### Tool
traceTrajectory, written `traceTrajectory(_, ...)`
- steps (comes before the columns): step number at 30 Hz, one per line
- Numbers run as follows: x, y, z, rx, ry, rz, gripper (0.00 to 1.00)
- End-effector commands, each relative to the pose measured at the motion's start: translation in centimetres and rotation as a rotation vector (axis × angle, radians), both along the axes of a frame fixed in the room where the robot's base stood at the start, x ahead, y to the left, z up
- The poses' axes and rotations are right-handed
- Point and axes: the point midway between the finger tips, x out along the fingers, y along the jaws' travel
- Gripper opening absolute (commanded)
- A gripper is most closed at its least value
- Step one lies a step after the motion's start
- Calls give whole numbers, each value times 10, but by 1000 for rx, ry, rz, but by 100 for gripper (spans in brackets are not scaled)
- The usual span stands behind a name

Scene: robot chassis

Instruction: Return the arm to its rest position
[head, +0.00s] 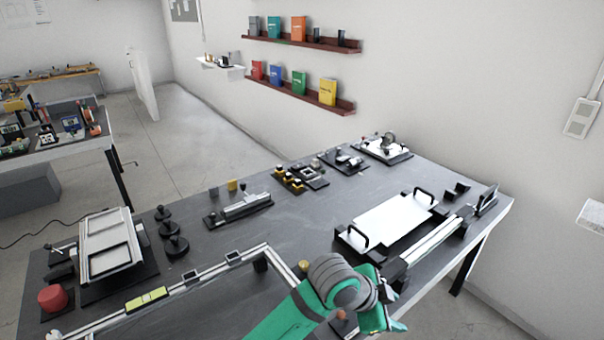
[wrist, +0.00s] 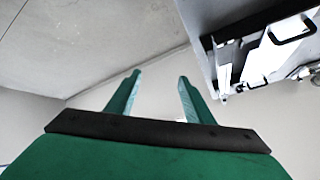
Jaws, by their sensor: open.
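My arm reaches in from the bottom of the head view, green with a grey joint. My gripper (head: 388,328) is at its end, over the front right edge of the dark workbench (head: 300,230). In the wrist view my gripper (wrist: 158,98) shows two green fingers spread apart with nothing between them. Beyond the fingers are the pale wall and floor. The bench corner shows at the upper right of the wrist view, apart from the fingers.
A white tray with black handles (head: 388,229) and a long metal rail (head: 435,240) lie close to my arm. An aluminium frame (head: 205,275) lies left of it. Several small fixtures stand at the back. Open floor (head: 440,318) shows beyond the bench's right edge.

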Motion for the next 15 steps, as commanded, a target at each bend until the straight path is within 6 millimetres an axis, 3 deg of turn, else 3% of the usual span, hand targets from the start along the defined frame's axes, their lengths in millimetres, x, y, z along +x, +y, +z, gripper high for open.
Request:
traceTrajectory(1, -1, -17, 6, -76, -4, 18, 48)
traceTrajectory(6, 4, -56, 32, -308, -24, 101, 48)
traceTrajectory(15, 13, -84, 64, -669, -20, 294, 48)
